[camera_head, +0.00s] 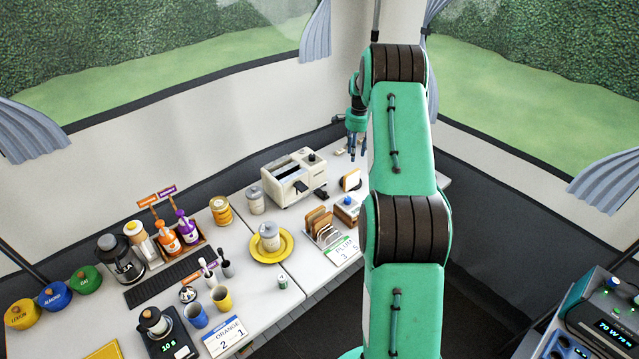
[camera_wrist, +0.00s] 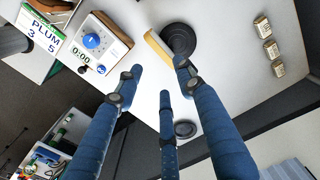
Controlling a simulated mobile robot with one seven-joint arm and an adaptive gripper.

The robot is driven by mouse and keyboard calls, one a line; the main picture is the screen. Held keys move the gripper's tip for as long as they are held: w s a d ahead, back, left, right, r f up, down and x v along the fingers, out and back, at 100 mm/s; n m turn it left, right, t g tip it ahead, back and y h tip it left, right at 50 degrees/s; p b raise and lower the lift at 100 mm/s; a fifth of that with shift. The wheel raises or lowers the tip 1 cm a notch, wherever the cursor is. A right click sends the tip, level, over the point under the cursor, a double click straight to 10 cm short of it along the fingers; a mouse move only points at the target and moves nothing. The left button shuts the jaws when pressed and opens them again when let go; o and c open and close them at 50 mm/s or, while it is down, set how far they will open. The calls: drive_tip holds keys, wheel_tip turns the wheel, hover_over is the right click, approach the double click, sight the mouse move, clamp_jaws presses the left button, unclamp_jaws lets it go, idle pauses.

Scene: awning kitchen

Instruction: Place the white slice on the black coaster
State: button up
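The white slice (camera_head: 350,180) shows a pale face and a brown crust in the head view, standing near the toaster. In the wrist view the slice (camera_wrist: 158,46) appears as a narrow tan edge. A round black coaster (camera_wrist: 180,39) is right beside it there; whether the slice's lower edge rests on it I cannot tell. My gripper (camera_head: 357,157) hangs above the counter beyond the slice in the head view. In the wrist view my gripper (camera_wrist: 155,72) has its blue fingers spread, with nothing between them. The slice lies just ahead of the fingertips.
A timer box (camera_head: 346,208), a rack of brown slices (camera_head: 321,227) and a toaster (camera_head: 294,178) stand close by. A smaller dark disc (camera_wrist: 185,129) and several small tan blocks (camera_wrist: 271,49) are on the white counter. Bare counter surrounds the coaster's right side in the wrist view.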

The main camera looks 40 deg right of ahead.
drive_tip(key=s+a+r+n+t, duration=0.2)
drive_tip(key=a+r+n, duration=0.4)
drive_tip(key=a+r, duration=2.05)
drive_tip(key=s+a+r+n+t, duration=0.1)
drive_tip(key=s+a+r+n, duration=0.3)
drive_tip(key=s+a, duration=0.55)
drive_tip(key=s+a+r+n+t, duration=0.1)
drive_tip(key=s+a+r+n, duration=0.35)
drive_tip(key=a, duration=0.85)
drive_tip(key=s+a+f+n, duration=0.1)
drive_tip(key=s+a, duration=0.4)
drive_tip(key=s, duration=0.5)
drive_tip(key=s+a+f+n+t, duration=0.1)
drive_tip(key=s+a, duration=0.4)
drive_tip(key=s, duration=0.5)
drive_tip(key=shift+s+f+n+t, duration=0.3)
drive_tip(key=shift+f+n, duration=0.1)
drive_tip(key=shift+n, duration=0.35)
